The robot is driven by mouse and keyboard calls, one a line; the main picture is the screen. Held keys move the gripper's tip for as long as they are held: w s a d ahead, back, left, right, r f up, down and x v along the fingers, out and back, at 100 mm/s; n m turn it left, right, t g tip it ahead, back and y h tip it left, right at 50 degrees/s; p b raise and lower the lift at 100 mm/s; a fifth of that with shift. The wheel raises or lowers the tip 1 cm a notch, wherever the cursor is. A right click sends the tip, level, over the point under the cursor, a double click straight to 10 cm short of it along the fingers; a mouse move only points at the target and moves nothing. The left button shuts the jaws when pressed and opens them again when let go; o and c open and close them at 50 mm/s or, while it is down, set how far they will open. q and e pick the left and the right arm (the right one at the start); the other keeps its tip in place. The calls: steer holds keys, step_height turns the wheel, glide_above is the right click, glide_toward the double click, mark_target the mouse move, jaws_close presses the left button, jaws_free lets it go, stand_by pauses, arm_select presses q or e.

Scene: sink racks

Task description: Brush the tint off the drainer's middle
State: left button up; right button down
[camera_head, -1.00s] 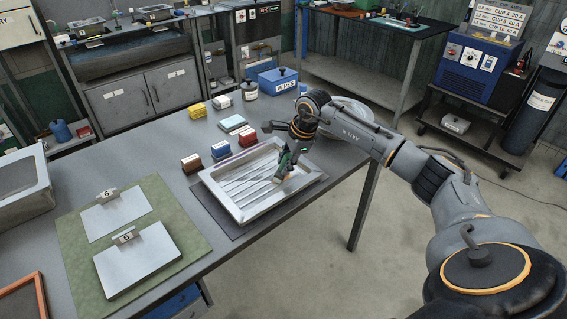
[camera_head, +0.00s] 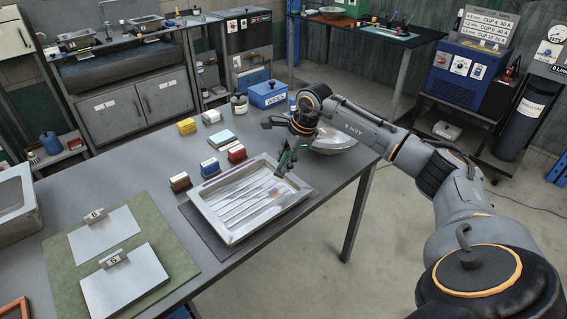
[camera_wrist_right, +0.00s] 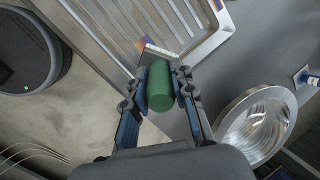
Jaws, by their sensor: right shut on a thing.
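The drainer is a pale metal tray with raised ribs (camera_head: 206,211) on a dark mat at the table's right front edge; part of it shows in the right wrist view (camera_wrist_right: 95,30). A small orange and violet tint patch (camera_head: 272,193) marks its ribs toward the right, and it also shows in the right wrist view (camera_wrist_right: 138,43). My right gripper (camera_wrist_right: 160,88) is shut around the green handle of a brush (camera_wrist_right: 160,86). In the head view the brush (camera_head: 283,161) is over the drainer's far right corner, apart from the tint. Its tip is partly hidden in the wrist view.
A round metal bowl (camera_head: 334,139) stands close behind my right wrist. Brown, blue and red blocks (camera_head: 180,182) line the drainer's far left side. A green mat (camera_head: 60,249) with two plates lies at left. A blue box (camera_head: 268,94) stands farther back.

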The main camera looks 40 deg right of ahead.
steer(key=shift+d+r+p, duration=0.1)
steer(key=shift+r+p, duration=0.3)
steer(key=shift+r, duration=0.95)
